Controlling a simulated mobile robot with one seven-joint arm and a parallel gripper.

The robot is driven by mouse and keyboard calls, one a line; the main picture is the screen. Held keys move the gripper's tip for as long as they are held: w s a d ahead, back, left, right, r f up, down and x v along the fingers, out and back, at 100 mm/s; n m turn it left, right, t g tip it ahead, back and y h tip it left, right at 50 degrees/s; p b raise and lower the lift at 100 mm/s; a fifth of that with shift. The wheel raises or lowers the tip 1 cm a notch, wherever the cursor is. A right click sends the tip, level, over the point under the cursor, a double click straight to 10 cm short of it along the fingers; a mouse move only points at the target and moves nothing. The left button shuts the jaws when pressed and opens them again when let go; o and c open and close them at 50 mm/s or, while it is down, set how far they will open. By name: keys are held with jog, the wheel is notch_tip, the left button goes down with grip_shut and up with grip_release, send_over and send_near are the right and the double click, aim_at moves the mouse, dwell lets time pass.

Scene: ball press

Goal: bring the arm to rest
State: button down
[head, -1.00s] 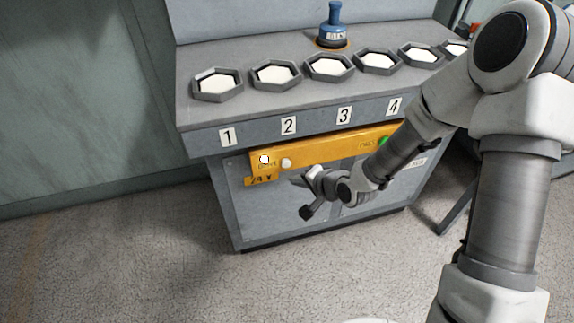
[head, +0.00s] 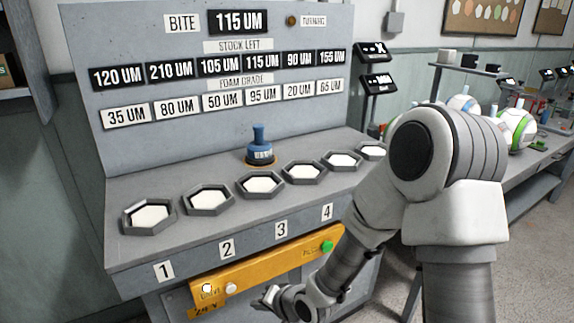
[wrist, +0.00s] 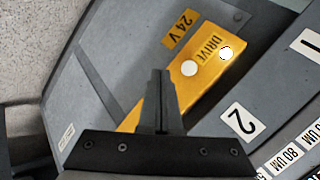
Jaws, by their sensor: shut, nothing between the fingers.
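My arm reaches across the right of the head view, with its wrist low in front of the grey press cabinet. My gripper (wrist: 161,75) shows in the wrist view with its two dark fingers together and nothing between them. The strip also shows in the wrist view (wrist: 140,114), with a DRIVE label and a lit white lamp (wrist: 226,53). I cannot tell whether the fingers touch anything.
Several hexagonal trays (head: 150,230) with white pads line the ledge, with a blue stamp-like tool (head: 259,146) behind them. A grey display board (head: 215,60) stands at the back. A green button (head: 327,247) is on the strip's right. A side bench (head: 520,165) holds coloured balls.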

jog(key=s+d+r+n+h, duration=0.2)
jog(key=d+r+h, duration=0.4)
jog(key=d+r, duration=0.95)
jog(key=s+d+r+n, duration=0.1)
jog(key=s+d+r, duration=0.2)
jog(key=s+r, duration=0.4)
jog(key=s+d+r+n, duration=0.1)
jog(key=s+d+r, duration=0.25)
jog(key=s, duration=0.65)
notch_tip(320, 180, up, 20)
jog(key=p, duration=2)
jog(key=shift+w+r+h, duration=0.25)
jog(key=shift+w+h, duration=0.05)
jog(key=shift+h, duration=0.1)
